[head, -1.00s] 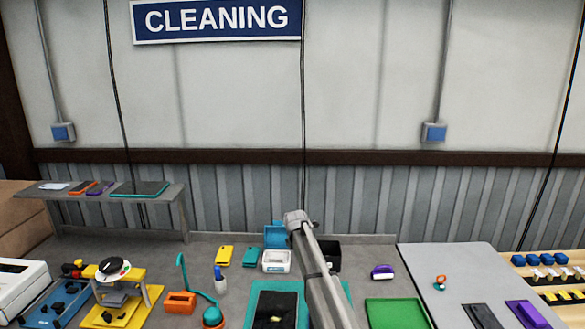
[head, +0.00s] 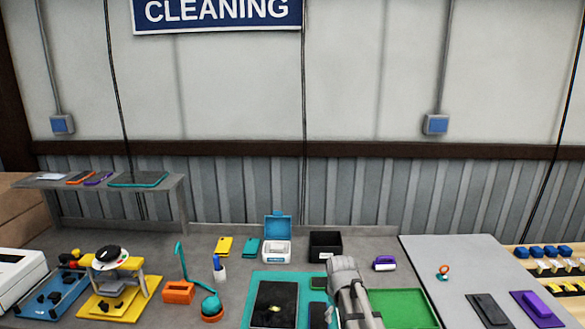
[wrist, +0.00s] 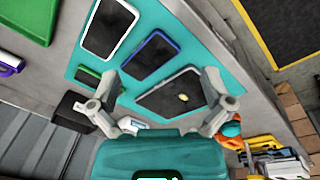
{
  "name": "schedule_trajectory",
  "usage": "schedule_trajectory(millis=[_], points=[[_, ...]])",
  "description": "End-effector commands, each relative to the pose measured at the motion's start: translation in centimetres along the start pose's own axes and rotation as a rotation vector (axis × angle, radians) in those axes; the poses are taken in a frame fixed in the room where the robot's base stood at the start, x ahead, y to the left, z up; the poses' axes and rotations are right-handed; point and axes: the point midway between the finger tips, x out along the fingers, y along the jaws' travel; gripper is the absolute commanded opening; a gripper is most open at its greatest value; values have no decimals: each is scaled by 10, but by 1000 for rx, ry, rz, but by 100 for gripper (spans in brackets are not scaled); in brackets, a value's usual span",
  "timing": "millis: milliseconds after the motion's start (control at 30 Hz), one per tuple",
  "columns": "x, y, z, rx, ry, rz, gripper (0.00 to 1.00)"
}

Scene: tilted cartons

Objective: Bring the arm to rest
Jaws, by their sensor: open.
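My arm (head: 350,290) rises at the bottom of the head view, over the right part of the teal mat (head: 257,283); its bent joint is the highest part showing. My gripper (wrist: 162,78) shows only in the wrist view. Its two grey fingers are wide apart with nothing between them. Beyond them is the teal mat (wrist: 130,83), with a dark tablet (wrist: 168,97) bearing a yellowish mark, a blue-edged phone (wrist: 150,54) and a white-edged phone (wrist: 108,27). The gripper appears clear of them; its exact height I cannot tell.
A black open box (head: 325,245) and a white box with a raised teal lid (head: 277,250) stand behind the mat. A green tray (head: 400,305) lies right of my arm. A yellow press (head: 115,285) and an orange holder (head: 179,292) stand to the left.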

Motion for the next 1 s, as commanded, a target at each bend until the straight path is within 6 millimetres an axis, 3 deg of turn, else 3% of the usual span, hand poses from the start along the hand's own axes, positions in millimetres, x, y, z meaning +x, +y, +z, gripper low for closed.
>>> schedule_trajectory(millis=[33,100,400,600,1000], points=[[3,-12,21,73,-8,-9,100],[5,-23,40,179,-21,-23,100],[10,-66,110,587,-80,-64,100],[10,-75,132,720,-102,-72,100],[10,-76,134,740,-106,-73,100]])
